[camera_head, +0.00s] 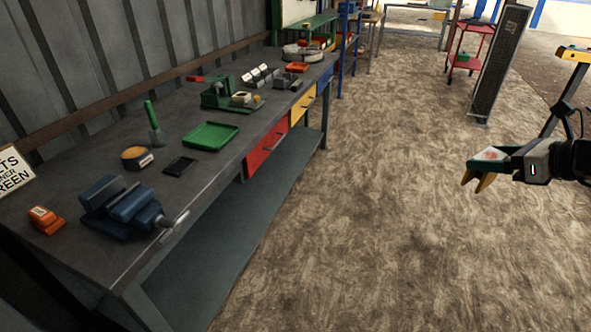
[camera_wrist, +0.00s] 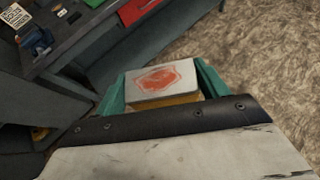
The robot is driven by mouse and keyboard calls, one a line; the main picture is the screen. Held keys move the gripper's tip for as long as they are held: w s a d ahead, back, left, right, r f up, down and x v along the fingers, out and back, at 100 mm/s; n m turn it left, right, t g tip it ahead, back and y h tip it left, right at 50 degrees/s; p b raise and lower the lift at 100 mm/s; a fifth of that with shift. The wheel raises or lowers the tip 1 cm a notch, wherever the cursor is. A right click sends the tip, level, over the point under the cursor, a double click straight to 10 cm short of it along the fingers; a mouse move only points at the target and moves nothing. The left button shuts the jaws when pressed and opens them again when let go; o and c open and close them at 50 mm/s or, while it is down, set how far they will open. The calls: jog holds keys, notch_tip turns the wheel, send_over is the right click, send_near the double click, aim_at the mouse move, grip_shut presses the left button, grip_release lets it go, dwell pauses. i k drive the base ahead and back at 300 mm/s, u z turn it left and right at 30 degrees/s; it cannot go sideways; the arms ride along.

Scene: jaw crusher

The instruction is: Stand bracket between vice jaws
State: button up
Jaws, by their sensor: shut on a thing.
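The blue vice (camera_head: 118,204) stands at the near end of the long dark workbench, its silver handle toward the bench's front edge. Its jaws look empty. It also shows small at the upper left of the wrist view (camera_wrist: 36,41). My gripper (camera_head: 490,161) is over the floor at the right, well away from the bench. Its teal fingers are shut on the bracket (camera_head: 482,180), a yellow piece with a pale face bearing a red mark. In the wrist view the bracket (camera_wrist: 160,79) sits between the fingers; its lower part is hidden.
The workbench (camera_head: 85,258) holds an orange block (camera_head: 45,220) left of the vice, a small black tray (camera_head: 180,166), a round tin (camera_head: 137,157), a green tray (camera_head: 210,136) and a green-handled brush (camera_head: 154,125). Open floor lies between bench and gripper. A tall dark panel (camera_head: 499,62) stands behind.

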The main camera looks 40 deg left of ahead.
aim_at(119, 202)
jog(key=k, duration=2)
jog(key=u, duration=1.15)
jog(key=i, duration=1.7)
jog(key=u, duration=0.05)
